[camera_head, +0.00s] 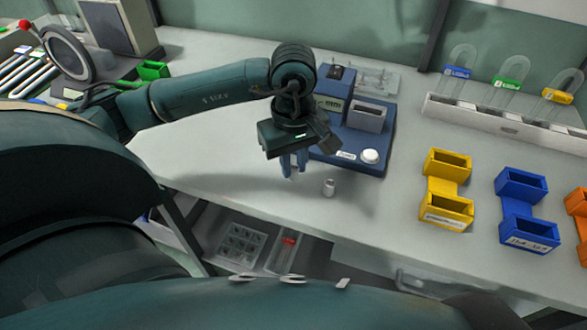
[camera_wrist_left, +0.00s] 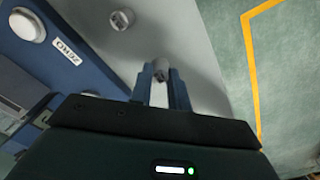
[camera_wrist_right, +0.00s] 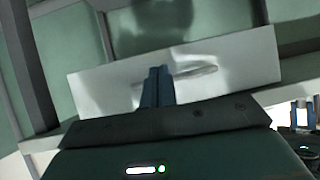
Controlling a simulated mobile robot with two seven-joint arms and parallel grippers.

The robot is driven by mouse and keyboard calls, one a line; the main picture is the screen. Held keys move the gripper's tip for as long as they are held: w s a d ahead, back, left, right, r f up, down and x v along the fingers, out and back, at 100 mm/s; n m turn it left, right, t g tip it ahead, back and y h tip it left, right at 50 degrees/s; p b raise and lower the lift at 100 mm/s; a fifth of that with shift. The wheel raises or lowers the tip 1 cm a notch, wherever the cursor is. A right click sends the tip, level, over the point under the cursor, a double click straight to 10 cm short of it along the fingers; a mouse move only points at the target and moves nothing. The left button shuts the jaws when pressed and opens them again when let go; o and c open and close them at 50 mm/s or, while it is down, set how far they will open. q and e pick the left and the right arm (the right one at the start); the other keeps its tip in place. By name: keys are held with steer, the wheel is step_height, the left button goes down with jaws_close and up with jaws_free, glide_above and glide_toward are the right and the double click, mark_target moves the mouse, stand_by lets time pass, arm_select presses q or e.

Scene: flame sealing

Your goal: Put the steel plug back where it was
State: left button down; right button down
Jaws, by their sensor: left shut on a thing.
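My left gripper (camera_head: 293,172) is over the bench in front of the blue device. In the left wrist view its fingers (camera_wrist_left: 161,88) are shut on a small grey metal piece, which looks like the steel plug (camera_wrist_left: 161,71). In the head view the fingers mostly hide it. A short metal cylinder (camera_head: 329,187) stands on the bench just right of the left gripper, apart from it. It also shows in the left wrist view (camera_wrist_left: 121,19), with a recess in its top. My right gripper (camera_wrist_right: 158,86) has its fingers together, with nothing visible between them; it is outside the head view.
The blue device (camera_head: 383,135) with a white round button (camera_head: 370,156) stands behind the cylinder. Yellow (camera_head: 446,188) and blue (camera_head: 524,210) holders stand to the right. A white rack (camera_head: 508,122) stands at the back right. Below the bench edge, an open drawer holds a compartmented tray (camera_head: 240,243).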

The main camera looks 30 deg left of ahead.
mark_target(293, 167)
arm_select(q)
step_height(293, 167, down, 2)
steer(key=shift+f, duration=0.25)
steer(key=shift+f, duration=0.1)
steer(key=shift+f, duration=0.2)
steer(key=c, duration=1.3)
jaws_free()
steer(key=shift+r, duration=0.1)
steer(key=shift+r, duration=0.1)
